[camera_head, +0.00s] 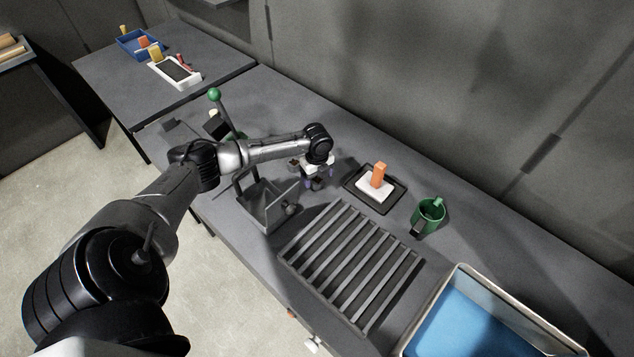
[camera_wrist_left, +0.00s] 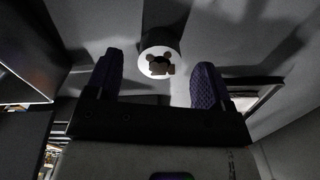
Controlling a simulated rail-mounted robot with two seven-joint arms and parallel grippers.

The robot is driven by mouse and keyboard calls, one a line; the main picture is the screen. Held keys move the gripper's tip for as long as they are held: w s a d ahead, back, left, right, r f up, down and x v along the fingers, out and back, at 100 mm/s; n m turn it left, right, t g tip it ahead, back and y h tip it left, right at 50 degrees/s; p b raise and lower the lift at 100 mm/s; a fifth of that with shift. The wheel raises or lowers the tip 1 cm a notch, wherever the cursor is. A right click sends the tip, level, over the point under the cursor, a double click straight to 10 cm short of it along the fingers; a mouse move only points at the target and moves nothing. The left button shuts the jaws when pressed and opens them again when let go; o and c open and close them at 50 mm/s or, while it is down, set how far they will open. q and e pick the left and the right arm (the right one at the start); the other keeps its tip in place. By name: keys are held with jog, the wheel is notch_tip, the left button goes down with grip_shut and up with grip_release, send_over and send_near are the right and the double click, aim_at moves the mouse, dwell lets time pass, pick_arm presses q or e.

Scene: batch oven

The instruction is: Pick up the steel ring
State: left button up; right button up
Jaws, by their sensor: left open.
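My left gripper (camera_head: 317,184) is open above the table, between the grey open bin and the dark tray. In the left wrist view its two dark, ribbed fingers (camera_wrist_left: 157,82) stand apart. A short round grey piece with a pale end face (camera_wrist_left: 147,66) shows between and beyond the fingertips, with a dark brown shape at its middle. I cannot tell for sure whether it is the steel ring, or whether a finger touches it. No steel ring can be made out in the head view, where the gripper and wrist cover that spot. My right gripper is not in view.
The grey bin (camera_head: 262,211) stands left of the gripper. A slatted rack (camera_head: 345,262) lies in front. The dark tray (camera_head: 397,199) holds a white block and an orange piece. A green mug (camera_head: 432,213) and a blue-bottomed tub (camera_head: 450,325) are to the right. The wall runs behind.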

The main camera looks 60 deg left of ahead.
pick_arm(q)
jog(key=shift+f, duration=1.3)
jog(key=c, duration=1)
